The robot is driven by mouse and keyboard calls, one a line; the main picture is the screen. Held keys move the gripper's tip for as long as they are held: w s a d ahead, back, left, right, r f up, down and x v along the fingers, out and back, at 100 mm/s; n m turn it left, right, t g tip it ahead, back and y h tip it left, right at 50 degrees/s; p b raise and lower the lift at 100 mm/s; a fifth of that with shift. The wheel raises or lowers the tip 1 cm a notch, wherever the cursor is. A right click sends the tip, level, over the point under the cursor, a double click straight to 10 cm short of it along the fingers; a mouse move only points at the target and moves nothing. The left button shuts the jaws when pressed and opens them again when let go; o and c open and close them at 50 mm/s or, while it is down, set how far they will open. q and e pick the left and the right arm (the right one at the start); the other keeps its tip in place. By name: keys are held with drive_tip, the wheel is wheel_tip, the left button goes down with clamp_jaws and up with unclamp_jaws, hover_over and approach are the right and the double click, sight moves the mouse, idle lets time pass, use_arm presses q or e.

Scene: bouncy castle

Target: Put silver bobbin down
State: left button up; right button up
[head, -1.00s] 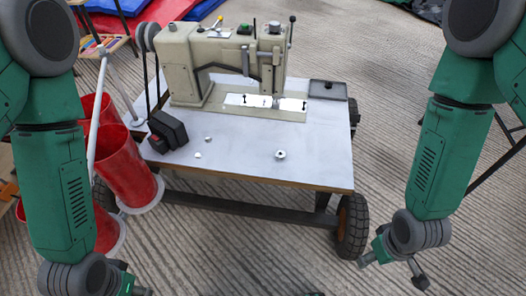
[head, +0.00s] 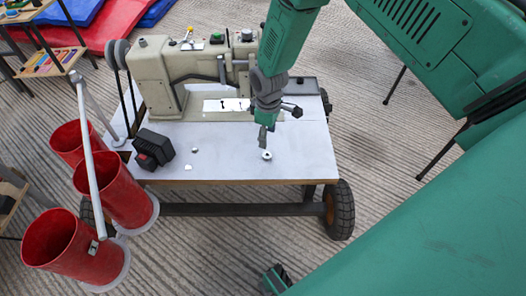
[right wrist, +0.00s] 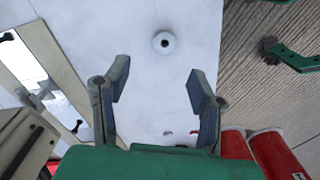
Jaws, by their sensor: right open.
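The silver bobbin (head: 266,155) lies on the bare front part of the sewing table's grey top (head: 225,160). My right gripper (head: 263,141) points down just above and behind it in the head view. In the right wrist view the bobbin (right wrist: 164,42) shows its round end with a dark centre hole, beyond the open fingers (right wrist: 157,78) and apart from them. Nothing is between the fingers.
A sewing machine (head: 160,72) stands at the back of the tabletop. A black box (head: 154,148) and two small pale pieces (head: 188,167) sit left of the bobbin. Red buckets (head: 115,190) stand left of the wheeled table. The tabletop right of the bobbin is clear.

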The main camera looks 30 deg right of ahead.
sight(267, 154)
wheel_tip(267, 154, down, 3)
drive_tip(key=shift+b, duration=0.35)
drive_tip(key=shift+a+f, duration=0.2)
drive_tip(key=shift+a, duration=0.2)
drive_tip(key=shift+a+f, duration=0.15)
drive_tip(key=shift+f, duration=0.05)
drive_tip(key=f+b, duration=0.1)
drive_tip(key=f, duration=0.2)
drive_tip(key=d+f+b, duration=0.1)
drive_tip(key=f, duration=0.1)
drive_tip(key=shift+s+b, duration=0.3)
drive_tip(key=shift+d, duration=0.15)
drive_tip(key=shift+r, duration=0.1)
drive_tip(key=shift+a, duration=0.3)
drive_tip(key=c, duration=0.8)
drive_tip(key=shift+a+r, duration=0.1)
drive_tip(key=shift+r, duration=0.05)
drive_tip(key=shift+c, duration=0.4)
use_arm(q)
drive_tip(key=f, duration=0.2)
drive_tip(key=a+f, duration=0.1)
drive_tip(key=f, duration=0.1)
drive_tip(key=shift+w, duration=0.1)
